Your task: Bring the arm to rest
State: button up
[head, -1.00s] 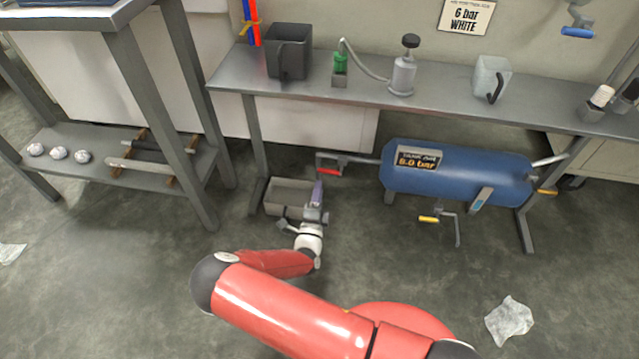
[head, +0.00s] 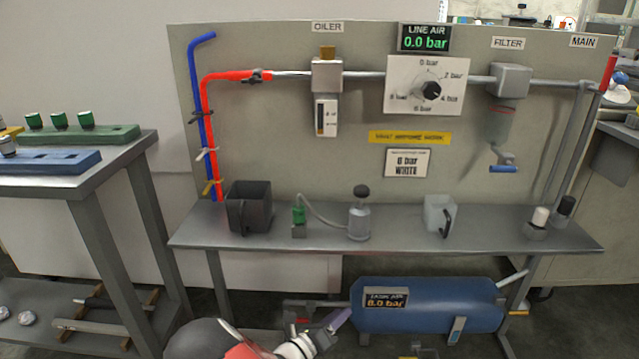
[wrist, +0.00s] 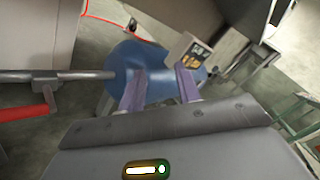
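My gripper (head: 342,318) is low at the bottom of the head view, in front of the left end of the blue air tank (head: 430,305). In the wrist view its two purple fingers (wrist: 158,82) stand apart with nothing between them. The blue tank (wrist: 150,60) shows behind the fingers, and no contact with it is visible. My red arm (head: 240,345) shows only in part at the bottom edge of the head view.
The tank lies under a grey bench (head: 400,225). A dark container (head: 248,207), a small pump (head: 359,220) and a pale jug (head: 439,216) stand on the bench. A grey pipe (wrist: 60,77) with a red handle (wrist: 25,112) is left in the wrist view.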

jog(key=s+d+r+m+g+y+p, duration=0.1)
jog(key=s+d+r+m+g+y, duration=0.1)
jog(key=s+d+r+m+g, duration=0.7)
jog(key=s+d+r+m+g+y, duration=0.2)
jog(key=s+d+r+m+g, duration=0.3)
jog(key=m, duration=0.7)
jog(key=s+a+r+m+t+y+p, duration=0.2)
jog(key=s+r+m+t+y, duration=0.4)
jog(key=s+r+m, duration=0.7)
notch_tip(320, 180, up, 3)
jog(key=a+m+y, duration=0.1)
jog(key=m+y, duration=0.1)
jog(key=shift+s+y, duration=0.35)
jog(key=shift+y, duration=0.05)
